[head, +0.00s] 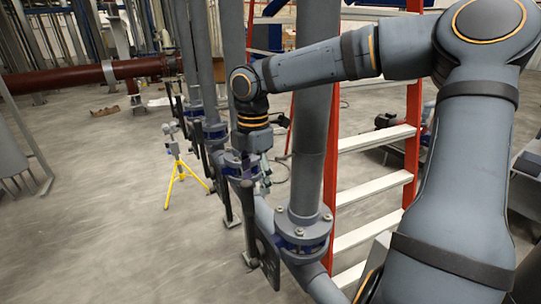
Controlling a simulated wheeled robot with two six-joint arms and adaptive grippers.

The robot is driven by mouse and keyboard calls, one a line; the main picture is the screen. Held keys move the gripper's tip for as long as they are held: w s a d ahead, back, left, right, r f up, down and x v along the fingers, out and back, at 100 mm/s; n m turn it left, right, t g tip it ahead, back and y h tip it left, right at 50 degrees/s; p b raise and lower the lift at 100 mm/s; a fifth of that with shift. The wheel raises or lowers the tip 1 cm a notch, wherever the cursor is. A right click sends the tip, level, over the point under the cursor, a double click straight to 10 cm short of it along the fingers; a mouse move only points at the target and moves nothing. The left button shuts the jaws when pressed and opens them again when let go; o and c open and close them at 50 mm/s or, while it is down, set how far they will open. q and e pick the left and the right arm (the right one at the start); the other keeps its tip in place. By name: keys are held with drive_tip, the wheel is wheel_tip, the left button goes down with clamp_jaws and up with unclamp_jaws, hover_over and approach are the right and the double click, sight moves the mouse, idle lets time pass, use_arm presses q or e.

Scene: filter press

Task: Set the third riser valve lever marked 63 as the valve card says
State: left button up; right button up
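Several grey riser pipes stand in a row going away from me, each with a blue valve at its foot. Dark levers hang down beside the valves, one at the nearest valve (303,232) and one (222,190) farther along. No 63 marking or valve card can be read, so I cannot tell which lever is 63. My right gripper (262,172) points down at the second-nearest valve (234,166). Its fingers are small and partly merge with the valve, so neither their opening nor contact is clear. My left gripper is out of view.
A red ladder with pale steps (375,138) stands behind the nearest riser. A yellow tripod (180,172) stands left of the row. A dark red pipe (75,77) runs across the back left. The floor at left is mostly clear.

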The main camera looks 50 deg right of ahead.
drive_tip(key=w+r, duration=0.1)
drive_tip(key=r, duration=0.1)
drive_tip(key=w+a+r, duration=0.1)
drive_tip(key=r, duration=0.1)
drive_tip(key=w+a+r, duration=0.1)
drive_tip(key=r, duration=0.1)
drive_tip(key=shift+a+p, duration=0.2)
drive_tip(key=shift+p, duration=0.1)
drive_tip(key=shift+s+r, duration=0.15)
drive_tip(key=shift+s, duration=0.15)
drive_tip(key=shift+s+d, duration=0.35)
drive_tip(key=shift+s, duration=0.05)
drive_tip(key=shift+s+d, duration=0.25)
drive_tip(key=shift+d, duration=0.25)
drive_tip(key=shift+w+a, duration=0.4)
drive_tip(key=shift+w, duration=0.15)
drive_tip(key=shift+s+a, duration=0.1)
drive_tip(key=shift+s, duration=0.05)
